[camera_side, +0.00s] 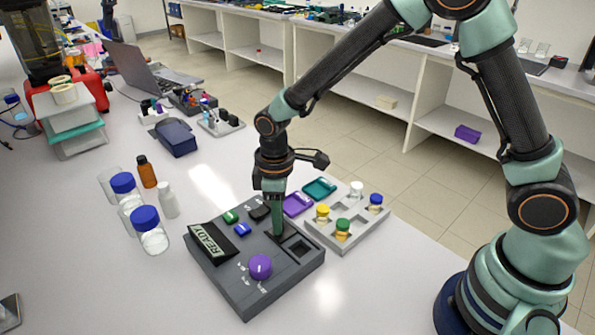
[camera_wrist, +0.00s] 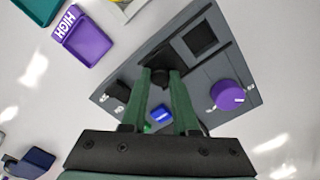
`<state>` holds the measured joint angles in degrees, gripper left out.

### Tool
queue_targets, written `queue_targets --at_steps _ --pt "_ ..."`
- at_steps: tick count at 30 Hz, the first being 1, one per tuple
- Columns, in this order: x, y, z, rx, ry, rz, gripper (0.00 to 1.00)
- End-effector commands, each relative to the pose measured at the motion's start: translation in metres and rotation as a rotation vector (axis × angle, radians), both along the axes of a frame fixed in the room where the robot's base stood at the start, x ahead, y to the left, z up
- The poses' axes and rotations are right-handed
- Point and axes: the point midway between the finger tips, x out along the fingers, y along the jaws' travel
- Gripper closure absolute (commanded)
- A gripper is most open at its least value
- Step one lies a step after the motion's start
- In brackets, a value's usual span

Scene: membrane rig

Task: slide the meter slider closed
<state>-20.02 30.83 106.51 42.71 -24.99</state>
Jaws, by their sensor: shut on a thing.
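The grey meter (camera_side: 222,268) lies on the bench, with a tilted READY display (camera_side: 209,243) and a square opening (camera_side: 297,248). The opening also shows in the wrist view (camera_wrist: 203,38) and is uncovered. The dark meter slider (camera_wrist: 172,55) sits right beside the opening. My gripper (camera_side: 278,228) points down onto the meter. In the wrist view my gripper (camera_wrist: 161,78) has its two green fingers closed in on the slider's dark grip, which they largely hide.
The meter carries a purple knob (camera_side: 260,267), a blue button (camera_side: 242,230), a green button (camera_side: 231,217) and a black part (camera_side: 260,212). A grey vial rack (camera_side: 322,238) stands close on the right. Purple (camera_side: 298,204) and teal (camera_side: 319,188) trays lie behind. Bottles (camera_side: 150,236) stand left.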

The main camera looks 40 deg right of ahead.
Motion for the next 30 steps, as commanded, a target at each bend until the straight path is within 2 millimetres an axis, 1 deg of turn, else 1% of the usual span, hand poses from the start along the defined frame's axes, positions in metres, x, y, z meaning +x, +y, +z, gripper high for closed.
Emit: queue_targets --at_steps 4,7,15,18,21,29,30 --pt "0.0 0.0 0.001 0.001 -0.004 0.0 1.0" --pt "-0.007 0.0 0.002 0.001 -0.003 0.001 1.0" --pt "-0.045 0.001 0.002 0.001 -0.004 0.002 1.0" --pt "-0.054 0.001 0.002 0.002 -0.005 0.001 1.0" --pt "-0.058 0.0 0.002 0.002 -0.004 0.0 1.0" --pt "-0.06 0.0 0.001 -0.001 0.002 0.002 1.0" --pt "-0.06 0.001 0.001 -0.001 0.003 0.002 0.6"
